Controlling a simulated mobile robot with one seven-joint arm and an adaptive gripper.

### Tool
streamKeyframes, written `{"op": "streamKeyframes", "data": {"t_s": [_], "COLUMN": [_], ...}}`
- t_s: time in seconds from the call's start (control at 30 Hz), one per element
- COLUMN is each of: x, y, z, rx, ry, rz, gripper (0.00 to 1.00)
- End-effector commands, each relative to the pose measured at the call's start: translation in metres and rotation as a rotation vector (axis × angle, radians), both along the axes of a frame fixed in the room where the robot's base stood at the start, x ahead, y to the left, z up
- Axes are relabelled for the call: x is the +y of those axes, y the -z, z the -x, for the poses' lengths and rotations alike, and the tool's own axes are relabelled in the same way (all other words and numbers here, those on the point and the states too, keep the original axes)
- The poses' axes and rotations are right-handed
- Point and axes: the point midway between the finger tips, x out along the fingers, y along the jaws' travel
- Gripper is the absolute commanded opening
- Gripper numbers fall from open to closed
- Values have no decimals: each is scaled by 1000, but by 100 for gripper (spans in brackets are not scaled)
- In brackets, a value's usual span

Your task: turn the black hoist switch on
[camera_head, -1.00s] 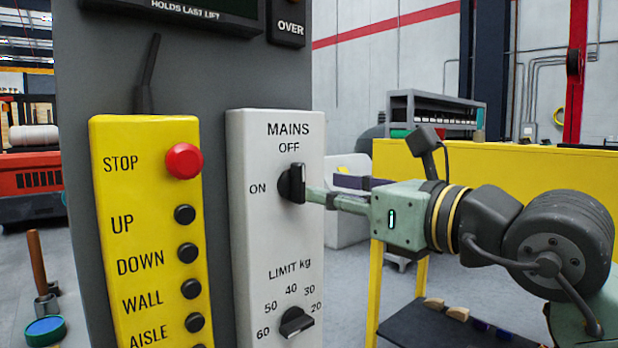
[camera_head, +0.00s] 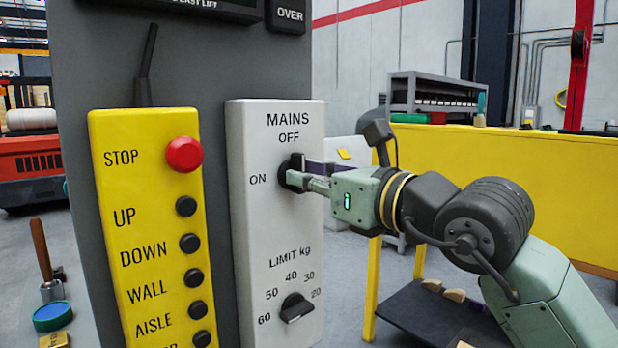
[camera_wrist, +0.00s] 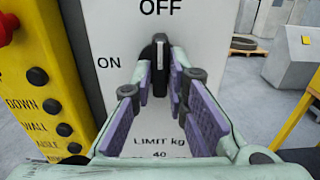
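The black hoist switch (camera_head: 289,171) is a rotary knob on the white MAINS panel (camera_head: 250,230), below OFF and to the right of ON. In the wrist view its knob (camera_wrist: 160,65) stands upright with its pale line toward OFF. My gripper (camera_head: 309,178) has reached the knob from the right in the head view and partly hides it. In the wrist view my gripper (camera_wrist: 160,85) is open, with one purple-padded finger on each side of the knob. A narrow gap seems to show on both sides; contact is hard to tell.
A second black knob, the LIMIT kg selector (camera_head: 297,307), sits below on the same panel. Left of it is a yellow pendant (camera_head: 150,240) with a red STOP button (camera_head: 184,154) and several black buttons. A yellow-framed bench (camera_head: 480,190) stands behind my arm.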

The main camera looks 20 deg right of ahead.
Motion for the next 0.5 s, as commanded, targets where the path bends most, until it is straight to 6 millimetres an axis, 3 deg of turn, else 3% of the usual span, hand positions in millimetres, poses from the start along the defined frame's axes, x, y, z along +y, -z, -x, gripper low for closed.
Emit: {"op": "streamKeyframes", "data": {"t_s": [0.17,0.5], "x": [0,0], "y": [0,0], "z": [0,0], "rx": [0,0], "ry": [0,0], "rz": [0,1], "gripper": [0,0]}}
